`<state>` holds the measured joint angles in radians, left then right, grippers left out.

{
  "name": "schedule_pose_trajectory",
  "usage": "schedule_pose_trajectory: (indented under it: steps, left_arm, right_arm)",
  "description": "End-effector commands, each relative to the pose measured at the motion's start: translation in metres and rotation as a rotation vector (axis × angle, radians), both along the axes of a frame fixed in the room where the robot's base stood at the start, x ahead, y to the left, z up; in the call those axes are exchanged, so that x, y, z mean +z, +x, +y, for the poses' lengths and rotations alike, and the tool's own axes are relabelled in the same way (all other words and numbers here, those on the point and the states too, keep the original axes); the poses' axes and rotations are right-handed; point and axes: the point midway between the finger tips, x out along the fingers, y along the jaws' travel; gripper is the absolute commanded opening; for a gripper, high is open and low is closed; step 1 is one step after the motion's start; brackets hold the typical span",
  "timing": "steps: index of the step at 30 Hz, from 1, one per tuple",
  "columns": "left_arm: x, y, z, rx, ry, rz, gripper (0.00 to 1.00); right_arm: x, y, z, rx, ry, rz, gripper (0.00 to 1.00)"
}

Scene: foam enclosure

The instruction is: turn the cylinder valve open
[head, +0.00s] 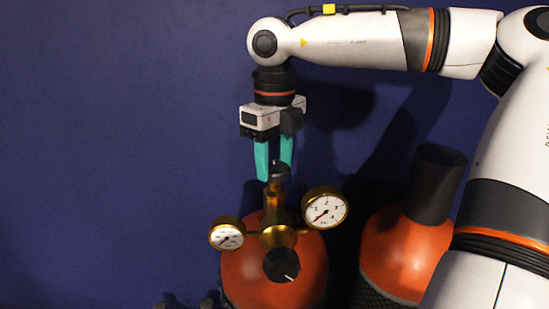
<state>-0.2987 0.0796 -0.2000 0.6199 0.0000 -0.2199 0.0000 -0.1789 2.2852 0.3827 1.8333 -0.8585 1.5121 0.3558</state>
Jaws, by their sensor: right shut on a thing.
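An orange gas cylinder (242,282) stands at the lower middle of the head view. A brass regulator (279,237) is on it, with a black knob (282,265) in front. The cylinder valve (280,170) is the dark handwheel on top of the brass stem. My right gripper (274,172) points straight down from above, with its teal fingers shut on the valve. The far side of the valve is hidden. My left gripper is not in view.
Two round gauges, left (227,236) and right (325,208), stick out beside the stem below my fingers. A second orange cylinder (405,255) with a dark cap (437,185) stands to the right. A dark blue wall (120,130) fills the back.

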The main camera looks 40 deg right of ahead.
Motion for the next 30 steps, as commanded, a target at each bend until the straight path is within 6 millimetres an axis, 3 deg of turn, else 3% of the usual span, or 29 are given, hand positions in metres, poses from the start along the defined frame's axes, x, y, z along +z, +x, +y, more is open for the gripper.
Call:
schedule_pose_trajectory:
  steps: [11, 30]
  left_arm:
    - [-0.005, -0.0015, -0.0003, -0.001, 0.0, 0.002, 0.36]
    - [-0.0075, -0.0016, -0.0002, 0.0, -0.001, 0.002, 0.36]
  right_arm:
    - [0.0001, 0.0002, -0.0003, 0.169, -0.003, -0.001, 0.26]
    - [0.0015, 0.0002, -0.0002, 0.767, -0.002, -0.002, 0.26]
